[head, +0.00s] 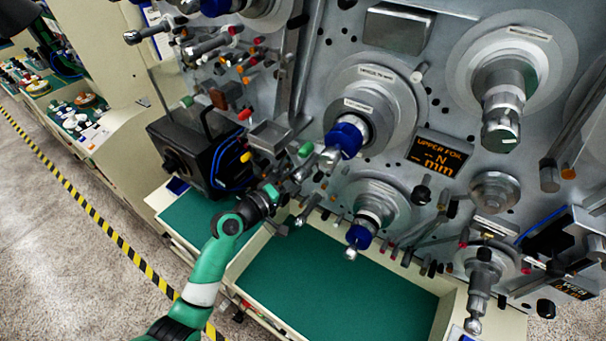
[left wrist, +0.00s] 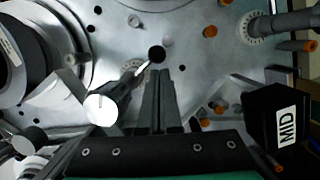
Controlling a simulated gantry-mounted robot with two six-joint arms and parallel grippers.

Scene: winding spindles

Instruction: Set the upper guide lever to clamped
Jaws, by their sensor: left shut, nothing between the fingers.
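My left gripper (head: 287,188) is in front of the machine face, above the green tray. In the left wrist view its two fingers (left wrist: 160,80) are together, with nothing between them. Just beyond the fingertips is a black knob (left wrist: 157,53). A thin silver rod (left wrist: 133,75) runs from near it toward a dark cylinder with a pale round end (left wrist: 101,109), left of the fingers. I cannot tell whether this is the upper guide lever, or which setting it shows. My right gripper is in neither view.
Blue-collared spindles (head: 345,137) and (head: 359,237) project from the panel close to my left gripper. A black box (head: 190,150) with cables is on the left. A display (head: 437,152) reads "UPPER FOIL". The green tray (head: 330,285) below is empty.

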